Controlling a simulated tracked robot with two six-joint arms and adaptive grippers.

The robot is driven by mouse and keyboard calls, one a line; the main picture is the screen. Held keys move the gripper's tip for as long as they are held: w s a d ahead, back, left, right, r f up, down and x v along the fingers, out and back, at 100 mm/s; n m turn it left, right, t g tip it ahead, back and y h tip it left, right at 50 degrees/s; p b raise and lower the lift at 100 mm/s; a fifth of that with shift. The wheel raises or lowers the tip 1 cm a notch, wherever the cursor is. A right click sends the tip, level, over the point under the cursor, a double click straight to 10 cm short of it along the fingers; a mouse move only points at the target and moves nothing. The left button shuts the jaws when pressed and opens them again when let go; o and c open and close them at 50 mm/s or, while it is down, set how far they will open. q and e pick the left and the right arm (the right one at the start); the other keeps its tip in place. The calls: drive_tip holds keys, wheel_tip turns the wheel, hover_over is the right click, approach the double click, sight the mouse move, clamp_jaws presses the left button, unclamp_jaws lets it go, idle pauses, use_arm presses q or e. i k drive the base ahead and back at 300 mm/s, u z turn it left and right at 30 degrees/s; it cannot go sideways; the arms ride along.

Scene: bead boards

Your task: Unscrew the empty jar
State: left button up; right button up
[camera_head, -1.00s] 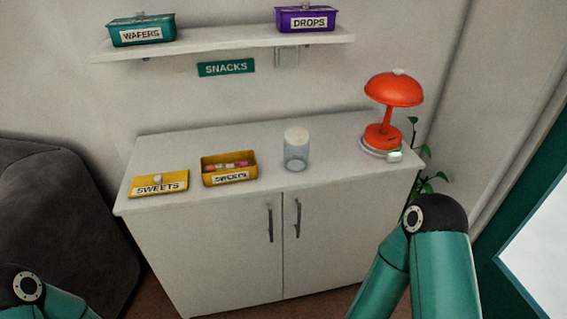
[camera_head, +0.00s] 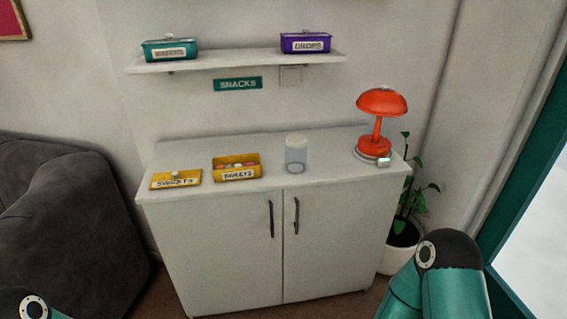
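A clear jar (camera_head: 296,157) with a pale top stands upright on the white cabinet, right of the middle. It looks empty. Both grippers are out of view. Only a teal and black part of my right arm shows at the lower right, and a small part of my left arm at the lower left edge. Both arms are well apart from the jar.
A yellow SWEETS box (camera_head: 237,169) stands open with sweets inside; its lid (camera_head: 176,180) lies to its left. An orange lamp (camera_head: 380,122) stands right of the jar. Teal and purple boxes sit on the shelf (camera_head: 236,62). A sofa (camera_head: 65,230) and potted plant (camera_head: 400,232) flank the cabinet (camera_head: 230,240).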

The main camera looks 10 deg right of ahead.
sight(295, 158)
drive_tip(key=z, duration=0.15)
drive_tip(key=i, duration=0.9)
drive_tip(key=u, duration=0.05)
